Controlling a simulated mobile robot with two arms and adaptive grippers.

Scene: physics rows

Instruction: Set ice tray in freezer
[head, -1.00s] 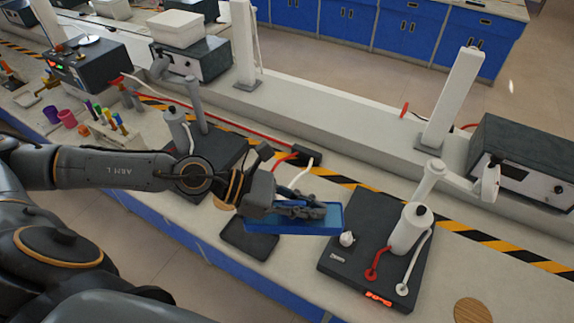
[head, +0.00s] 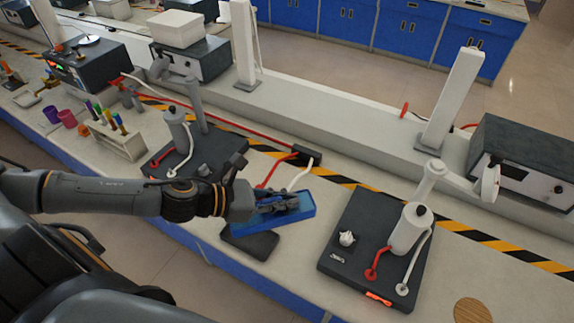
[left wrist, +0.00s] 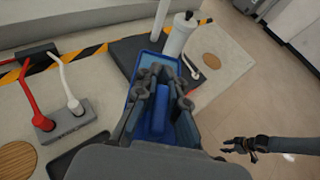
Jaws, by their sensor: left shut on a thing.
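A blue rectangular tray (head: 302,213) is in my left gripper (head: 284,203), above the bench between two black instrument bases. The gripper is shut on it, with the grey fingers reaching over and into the tray. In the left wrist view, the left gripper (left wrist: 160,88) covers part of the tray (left wrist: 134,104), and its blue inside shows between the fingers. My right gripper (left wrist: 240,147) shows small at the lower right of the left wrist view, away from the tray; its opening is unclear. I see no freezer that I can make out.
A dark flat pad (head: 250,243) lies below the tray near the bench's front edge. A black base with a white cylinder (head: 409,228) stands to the right, another black base (head: 222,153) to the left. A power strip with cables (head: 305,156) lies behind.

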